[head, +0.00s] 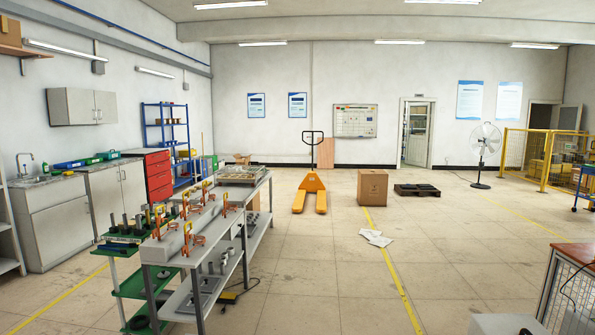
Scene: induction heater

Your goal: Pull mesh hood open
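I cannot make out a mesh hood for certain in the head view. A unit with a reddish-brown top (576,254), cut off by the right edge, stands at the lower right. It has light frame posts, and its side below the top looks like a grille or mesh. A dark cable hangs over it. I cannot tell whether this is part of the hood. My gripper is not in view.
A long grey workbench (205,223) with orange clamps stands at the left. A yellow pallet jack (310,190), a cardboard box (372,187) and a fan (485,150) stand farther back. Yellow mesh fencing (526,152) is at the right. The middle floor is mostly clear, with papers (375,237).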

